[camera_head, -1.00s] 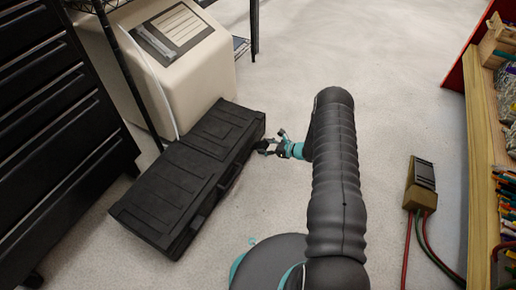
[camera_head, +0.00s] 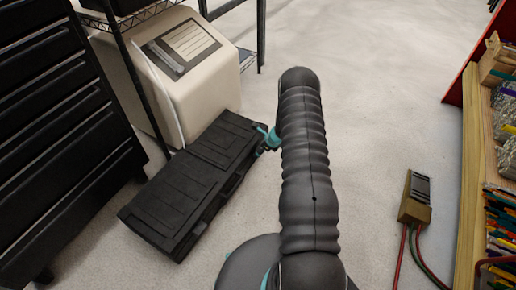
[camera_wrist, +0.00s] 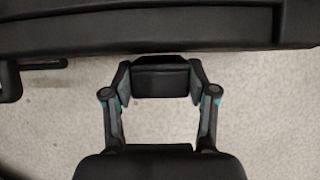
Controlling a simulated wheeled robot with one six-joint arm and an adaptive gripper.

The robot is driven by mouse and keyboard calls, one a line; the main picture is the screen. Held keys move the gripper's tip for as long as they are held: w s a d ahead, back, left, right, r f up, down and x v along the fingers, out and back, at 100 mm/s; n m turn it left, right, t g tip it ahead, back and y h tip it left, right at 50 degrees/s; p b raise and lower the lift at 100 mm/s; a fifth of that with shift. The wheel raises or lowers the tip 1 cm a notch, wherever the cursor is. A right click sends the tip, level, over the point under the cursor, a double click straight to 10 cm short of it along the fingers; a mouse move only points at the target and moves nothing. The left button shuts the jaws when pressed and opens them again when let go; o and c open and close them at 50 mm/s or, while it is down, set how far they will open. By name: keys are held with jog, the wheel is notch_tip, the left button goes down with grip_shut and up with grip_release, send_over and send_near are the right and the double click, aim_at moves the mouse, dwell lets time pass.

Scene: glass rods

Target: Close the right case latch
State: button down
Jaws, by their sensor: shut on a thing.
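The black case (camera_head: 172,206) lies flat on the floor at the left in the head view, with its front side facing my arm. In the wrist view the case's edge (camera_wrist: 160,28) runs across the top. A black latch (camera_wrist: 160,82) sticks out from that edge, between my fingers. My gripper (camera_wrist: 160,76) is shut on this latch, one finger on each side. In the head view my gripper (camera_head: 263,146) is at the right end of the case, partly hidden behind my arm. Whether the latch is fastened cannot be told.
The case's handle (camera_wrist: 12,78) shows at the left of the wrist view. A beige machine (camera_head: 170,75) and a wire rack (camera_head: 125,70) stand behind the case. A black drawer cabinet (camera_head: 55,130) is at the left. A brown box with cables (camera_head: 414,197) lies right. The floor between is clear.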

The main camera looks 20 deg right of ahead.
jog(key=shift+s+d+f, duration=0.1)
jog(key=shift+d, duration=0.1)
dwell(0.4)
jog(key=shift+c, duration=1.6)
grip_release()
jog(key=shift+d, duration=0.1)
jog(key=shift+a, duration=0.25)
jog(key=v, duration=1.2)
jog(key=shift+a, duration=0.15)
